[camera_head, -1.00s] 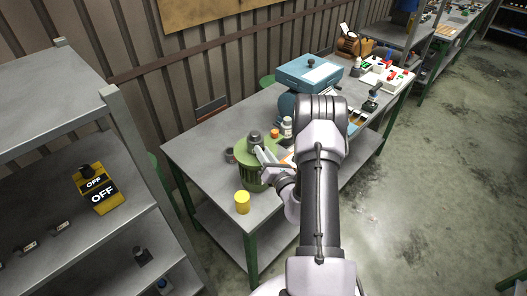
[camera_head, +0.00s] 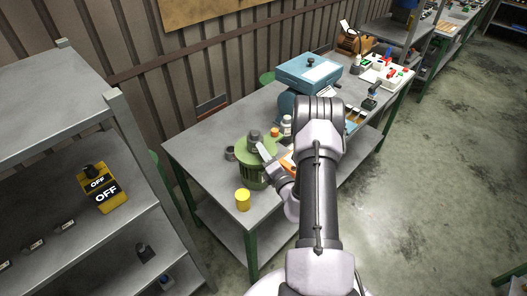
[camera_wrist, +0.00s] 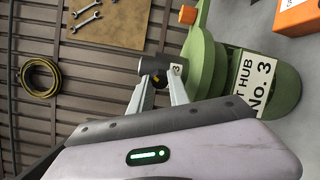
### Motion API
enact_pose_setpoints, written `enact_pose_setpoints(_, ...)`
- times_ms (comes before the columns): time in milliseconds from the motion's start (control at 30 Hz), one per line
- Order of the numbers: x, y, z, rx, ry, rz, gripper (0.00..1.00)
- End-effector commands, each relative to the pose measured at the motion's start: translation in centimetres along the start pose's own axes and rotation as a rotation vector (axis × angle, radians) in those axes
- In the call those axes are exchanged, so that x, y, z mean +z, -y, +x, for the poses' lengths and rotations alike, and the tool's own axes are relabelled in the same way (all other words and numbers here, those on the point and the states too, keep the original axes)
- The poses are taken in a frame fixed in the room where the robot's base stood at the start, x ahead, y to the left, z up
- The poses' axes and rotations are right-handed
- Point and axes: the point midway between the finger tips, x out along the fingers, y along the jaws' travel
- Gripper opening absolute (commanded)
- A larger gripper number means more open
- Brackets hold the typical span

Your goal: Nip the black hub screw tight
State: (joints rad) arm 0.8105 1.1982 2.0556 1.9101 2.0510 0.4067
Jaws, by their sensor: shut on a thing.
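The green hub body (camera_head: 255,172) stands on the workbench, with a grey cylinder (camera_head: 254,136) on top. In the wrist view its label reads "T HUB No. 3" (camera_wrist: 257,75), partly cut off, and the grey cylinder (camera_wrist: 152,65) carries a "3". The fingers hide most of the screw. In the head view my arm covers much of the gripper, whose finger (camera_head: 264,151) shows beside the grey cylinder.
A yellow cylinder (camera_head: 242,200) stands in front of the hub body. A blue box (camera_head: 308,72) stands farther back. The bench's left end is clear.

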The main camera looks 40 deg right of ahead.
Motion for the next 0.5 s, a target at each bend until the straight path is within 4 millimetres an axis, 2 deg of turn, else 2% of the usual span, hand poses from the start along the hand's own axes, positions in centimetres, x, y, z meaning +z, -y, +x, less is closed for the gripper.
enact_pose_setpoints(467,-0.09,0.02,-0.01,0.0,-0.002,0.014,0.0)
enact_pose_setpoints(500,-0.09,0.02,-0.01,0.0,-0.002,0.014,0.24)
